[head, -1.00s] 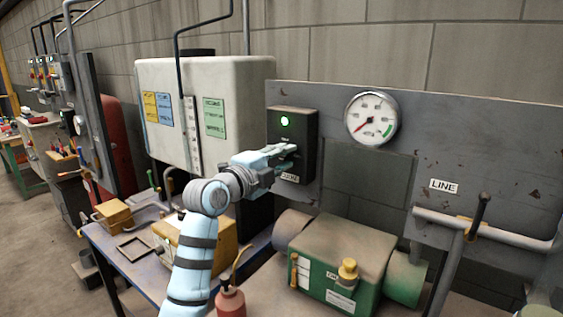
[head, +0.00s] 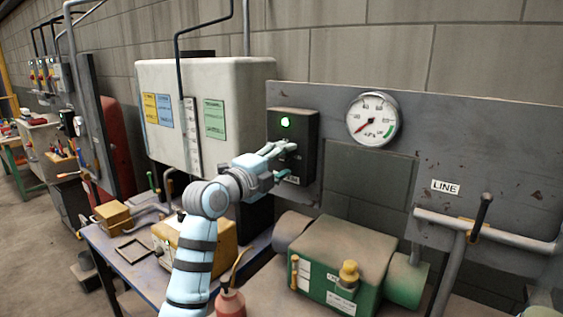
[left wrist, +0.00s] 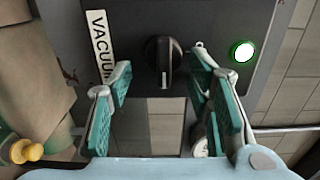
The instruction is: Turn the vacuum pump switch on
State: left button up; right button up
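The switch box (head: 308,130) is a dark box on the grey wall panel, with a lit green lamp (head: 285,122) at its top. The lamp also shows at the right in the left wrist view (left wrist: 242,51). There the black rotary knob (left wrist: 163,62) sits between my finger lines, its light mark pointing down in the picture. A label (left wrist: 101,46) reading "VACUU…" is to its left. My left gripper (head: 286,159) is open in front of the box, fingers spread either side of the knob with gaps; I see no contact. The knob is hard to make out in the head view. My right gripper is out of view.
A round gauge (head: 372,119) is on the panel, right of the box, its needle at lower left. A green pump (head: 340,262) stands below. A LINE label (head: 445,187), a pipe and a dark-handled valve are at the right. A white tank (head: 235,90) stands left of the box.

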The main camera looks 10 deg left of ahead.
pick_arm(q)
jog(key=shift+r, duration=0.1)
jog(key=v, duration=1.2)
jog(key=shift+d, duration=0.1)
